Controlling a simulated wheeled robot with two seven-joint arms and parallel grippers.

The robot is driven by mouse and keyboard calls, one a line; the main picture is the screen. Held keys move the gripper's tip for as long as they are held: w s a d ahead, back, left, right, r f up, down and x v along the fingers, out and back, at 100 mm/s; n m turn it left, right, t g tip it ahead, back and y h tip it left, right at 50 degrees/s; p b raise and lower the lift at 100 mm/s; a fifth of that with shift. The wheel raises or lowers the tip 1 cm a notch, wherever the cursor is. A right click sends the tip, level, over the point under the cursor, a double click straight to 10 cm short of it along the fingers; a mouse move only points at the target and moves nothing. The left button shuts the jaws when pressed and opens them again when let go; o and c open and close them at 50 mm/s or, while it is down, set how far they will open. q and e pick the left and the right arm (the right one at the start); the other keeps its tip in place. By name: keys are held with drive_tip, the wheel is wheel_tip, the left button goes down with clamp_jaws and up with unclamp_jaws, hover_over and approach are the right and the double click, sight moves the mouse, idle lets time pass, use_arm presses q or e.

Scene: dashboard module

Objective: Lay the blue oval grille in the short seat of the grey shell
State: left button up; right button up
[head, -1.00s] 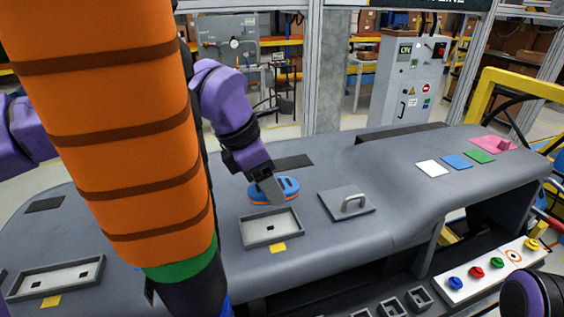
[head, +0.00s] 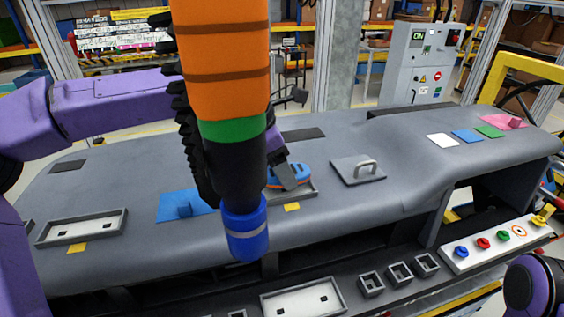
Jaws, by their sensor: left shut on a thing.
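The blue oval grille (head: 276,184), with an orange lower edge, is in my left gripper (head: 288,180). The jaws are shut on it from above, and it looks about level. It is over the back left part of the short seat (head: 309,196), a small framed recess in the grey shell (head: 335,215) with a yellow tag at its front. I cannot tell whether the grille touches the seat. A hanging orange tool hides the left side of both and part of my left arm. My right gripper is out of view.
The orange tool (head: 222,45) with a blue tip (head: 246,232) hangs close in front. A long seat (head: 80,228) and a blue piece (head: 180,205) are left on the shell. A grey plate with a handle (head: 358,170) is right of the grille. A button panel (head: 497,243) is lower right.

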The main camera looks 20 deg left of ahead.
use_arm(q)
drive_tip(key=shift+s+f, duration=0.15)
drive_tip(key=shift+s, duration=0.35)
drive_tip(key=shift+s+f, duration=0.15)
drive_tip(key=shift+s, duration=0.35)
drive_tip(key=shift+w+f, duration=0.25)
drive_tip(key=shift+w, duration=0.2)
drive_tip(key=o, duration=0.9)
drive_tip(key=shift+o, duration=1.3)
drive_tip(key=shift+f, duration=0.15)
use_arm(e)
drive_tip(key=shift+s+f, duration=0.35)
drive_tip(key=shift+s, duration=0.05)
